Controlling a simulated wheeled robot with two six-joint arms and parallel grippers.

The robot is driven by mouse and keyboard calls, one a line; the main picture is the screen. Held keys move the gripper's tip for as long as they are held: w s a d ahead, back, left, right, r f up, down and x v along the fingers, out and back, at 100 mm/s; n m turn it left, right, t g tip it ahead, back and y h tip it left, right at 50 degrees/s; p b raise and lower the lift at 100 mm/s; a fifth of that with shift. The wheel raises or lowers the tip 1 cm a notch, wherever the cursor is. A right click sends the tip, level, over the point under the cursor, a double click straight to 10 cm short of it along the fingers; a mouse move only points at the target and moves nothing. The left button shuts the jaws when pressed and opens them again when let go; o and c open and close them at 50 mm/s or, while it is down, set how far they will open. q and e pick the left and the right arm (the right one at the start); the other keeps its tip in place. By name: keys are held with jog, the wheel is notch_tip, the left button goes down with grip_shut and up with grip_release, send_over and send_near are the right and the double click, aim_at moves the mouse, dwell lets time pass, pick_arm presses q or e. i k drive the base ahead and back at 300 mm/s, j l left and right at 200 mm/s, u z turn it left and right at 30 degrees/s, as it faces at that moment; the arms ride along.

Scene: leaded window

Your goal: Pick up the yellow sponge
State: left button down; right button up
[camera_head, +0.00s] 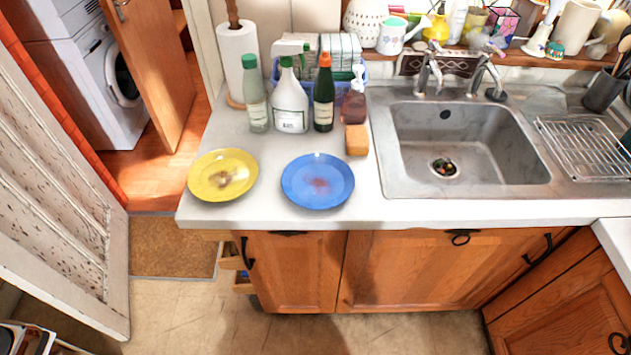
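The yellow sponge (357,140) is a small orange-yellow block on the white countertop. It stands just left of the sink, in front of the brown-red soap pump bottle (353,104). The blue plate (317,182), with a reddish stain, lies in front and to the left of it, apart from it. Neither of my grippers shows in the head view.
A stained yellow plate (223,176) lies at the counter's left front. Several bottles, including a white spray bottle (290,105), stand behind the plates. The metal sink (470,150) and a wire rack (585,148) are right. Counter between plates and bottles is clear.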

aim_at(356, 137)
jog(key=l+u, duration=0.7)
jog(key=k+l+u, duration=0.15)
jog(key=u, duration=0.2)
